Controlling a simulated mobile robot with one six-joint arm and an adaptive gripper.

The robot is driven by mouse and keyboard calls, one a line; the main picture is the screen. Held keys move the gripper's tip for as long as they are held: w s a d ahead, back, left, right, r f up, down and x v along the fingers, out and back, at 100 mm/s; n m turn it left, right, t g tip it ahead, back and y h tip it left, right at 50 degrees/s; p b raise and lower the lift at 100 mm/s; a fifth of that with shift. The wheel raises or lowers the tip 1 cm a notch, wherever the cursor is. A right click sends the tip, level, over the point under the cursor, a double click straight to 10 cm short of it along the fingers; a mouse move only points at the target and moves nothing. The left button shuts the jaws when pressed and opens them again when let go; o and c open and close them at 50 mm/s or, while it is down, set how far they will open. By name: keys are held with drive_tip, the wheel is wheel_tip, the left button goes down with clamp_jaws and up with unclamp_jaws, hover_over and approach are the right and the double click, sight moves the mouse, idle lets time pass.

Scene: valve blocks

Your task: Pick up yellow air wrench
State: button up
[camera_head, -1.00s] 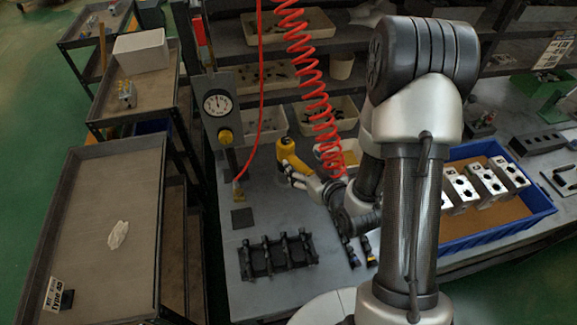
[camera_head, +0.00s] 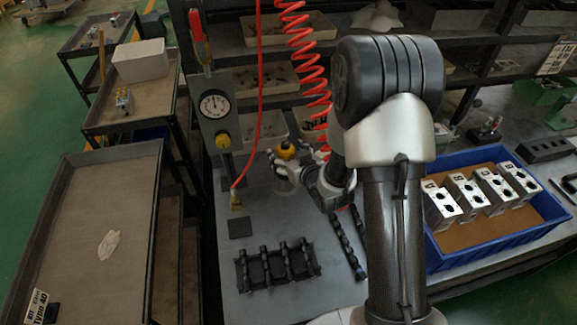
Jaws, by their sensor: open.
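The yellow air wrench (camera_head: 287,150) stands on the grey bench, below the red coiled hose. Only its yellow top shows clearly; the rest is hidden behind my gripper. My gripper (camera_head: 277,165) is open, with its fingers pointing left at the wrench. The fingers overlap the wrench in this view. I cannot tell whether they touch it or sit just in front of it.
A gauge post (camera_head: 215,112) stands to the left of the gripper. A black rack (camera_head: 277,265) lies on the bench in front. A blue tray (camera_head: 497,236) with metal valve blocks (camera_head: 480,193) is at the right. Shelves with bins (camera_head: 268,82) stand behind.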

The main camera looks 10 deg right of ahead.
drive_tip(key=shift+w, duration=0.1)
drive_tip(key=c, duration=1.5)
drive_tip(key=shift+w+r, duration=0.15)
